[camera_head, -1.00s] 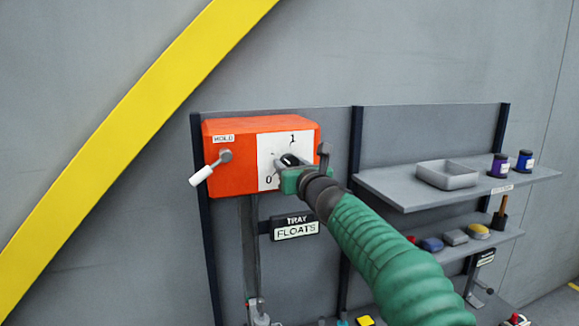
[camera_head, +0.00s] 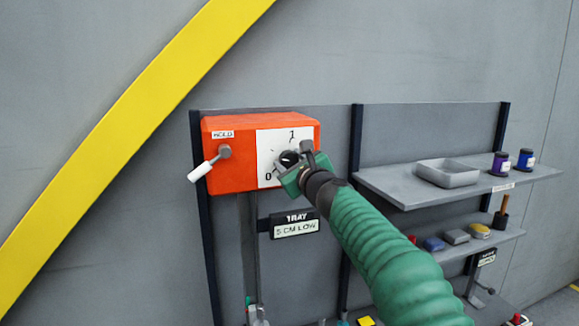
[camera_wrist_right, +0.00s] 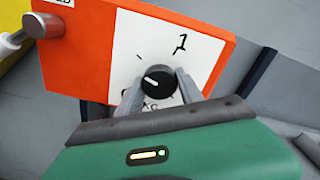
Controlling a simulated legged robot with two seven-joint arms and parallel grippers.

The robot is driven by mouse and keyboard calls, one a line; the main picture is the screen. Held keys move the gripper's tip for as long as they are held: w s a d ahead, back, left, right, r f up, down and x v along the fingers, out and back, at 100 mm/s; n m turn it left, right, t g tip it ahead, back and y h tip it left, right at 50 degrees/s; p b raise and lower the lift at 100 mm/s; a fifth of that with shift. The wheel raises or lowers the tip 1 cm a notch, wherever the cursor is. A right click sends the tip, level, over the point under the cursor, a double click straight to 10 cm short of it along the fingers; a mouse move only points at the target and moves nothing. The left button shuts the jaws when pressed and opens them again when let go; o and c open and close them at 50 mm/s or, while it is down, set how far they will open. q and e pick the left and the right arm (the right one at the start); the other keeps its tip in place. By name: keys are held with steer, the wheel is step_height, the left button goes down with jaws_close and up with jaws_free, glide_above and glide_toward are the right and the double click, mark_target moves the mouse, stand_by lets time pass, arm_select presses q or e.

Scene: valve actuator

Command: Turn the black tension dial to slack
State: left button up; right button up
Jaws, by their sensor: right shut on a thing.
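The black dial (camera_wrist_right: 158,81) sits on the white plate (camera_wrist_right: 135,57) of the orange box; its white pointer mark points left and slightly up in the right wrist view. The plate carries a "1" at the upper right; a "0" shows at its lower left in the head view. In the head view the dial (camera_head: 289,158) is partly covered by my right gripper (camera_head: 296,165). In the right wrist view the two fingers of my right gripper (camera_wrist_right: 158,88) are shut on the dial, one on each side. Lettering below the dial is mostly hidden. My left gripper is not in view.
A lever with a white handle (camera_head: 203,171) sticks out at the box's left. Below hangs a tray sign (camera_head: 295,225) reading "5 CM LOW". Shelves at the right hold a grey tray (camera_head: 447,173), jars and small blocks. A yellow beam (camera_head: 120,145) crosses the wall.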

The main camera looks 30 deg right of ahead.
steer(key=n+b, duration=0.1)
steer(key=n, duration=0.4)
steer(key=shift+f+n+b, duration=0.1)
steer(key=shift+n+b, duration=0.2)
steer(key=shift+b, duration=0.05)
steer(key=n+b, duration=0.1)
steer(key=n, duration=0.3)
steer(key=shift+f+n, duration=0.1)
steer(key=shift+n, duration=0.2)
steer(key=shift+w+f+n+b, duration=0.1)
steer(key=shift+n+b, duration=0.3)
steer(key=shift+n, duration=0.2)
steer(key=shift+f, duration=0.1)
steer(key=o, duration=1.4)
steer(key=shift+s+a, duration=0.1)
steer(key=shift+s, duration=0.1)
steer(key=shift+r, duration=0.3)
